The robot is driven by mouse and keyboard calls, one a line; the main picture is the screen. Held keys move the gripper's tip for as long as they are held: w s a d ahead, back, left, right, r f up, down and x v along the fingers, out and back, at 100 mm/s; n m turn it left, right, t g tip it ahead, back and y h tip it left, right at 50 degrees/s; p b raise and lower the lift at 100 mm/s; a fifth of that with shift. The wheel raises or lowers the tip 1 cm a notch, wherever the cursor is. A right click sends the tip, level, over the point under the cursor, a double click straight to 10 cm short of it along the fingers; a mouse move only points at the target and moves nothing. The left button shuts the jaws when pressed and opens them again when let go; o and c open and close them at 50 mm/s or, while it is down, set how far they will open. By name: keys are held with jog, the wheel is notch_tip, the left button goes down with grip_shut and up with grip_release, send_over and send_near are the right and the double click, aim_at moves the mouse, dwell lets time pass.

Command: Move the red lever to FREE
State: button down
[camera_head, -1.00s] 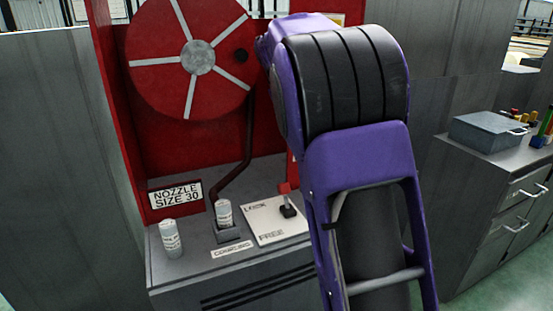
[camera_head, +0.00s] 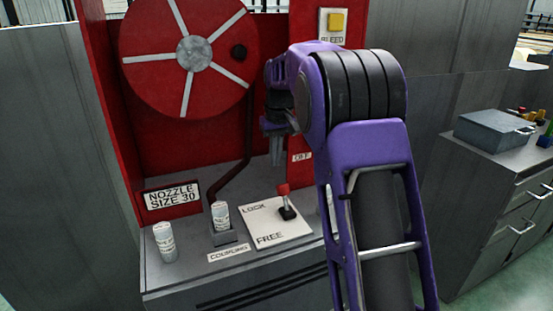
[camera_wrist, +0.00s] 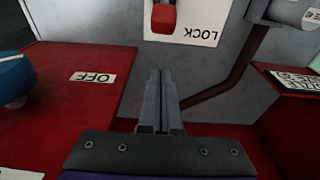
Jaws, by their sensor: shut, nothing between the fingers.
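The red lever (camera_head: 284,190) stands on a black base on a white plate (camera_head: 262,232) marked LOCK at the back and FREE at the front. It points up and leans toward the back, near the plate's right side. In the wrist view the red lever (camera_wrist: 163,18) is at the top centre, beside the LOCK text. My gripper (camera_head: 277,160) hangs above and just behind the lever, fingers pointing down. The wrist view shows the gripper (camera_wrist: 157,78) shut and empty, with a gap to the lever.
White cylinders stand left of the plate, one loose (camera_head: 165,241) and one in the coupling holder (camera_head: 221,216). A dark pipe (camera_head: 240,172) runs behind them. A red reel (camera_head: 190,55) is at the back. A blue knob (camera_wrist: 14,80) sits by an OFF label.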

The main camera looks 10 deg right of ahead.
aim_at(285, 197)
jog(key=f, duration=0.5)
jog(key=w+f+b, duration=0.1)
jog(key=f, duration=0.1)
jog(key=shift+a+f, duration=0.1)
jog(key=shift+f, duration=0.2)
jog(key=shift+s+d+r, duration=0.2)
jog(key=shift+s+r, duration=0.75)
jog(key=shift+s, duration=0.2)
jog(key=shift+s+d+r, duration=0.15)
jog(key=shift+s+r, duration=0.15)
jog(key=shift+s, duration=0.25)
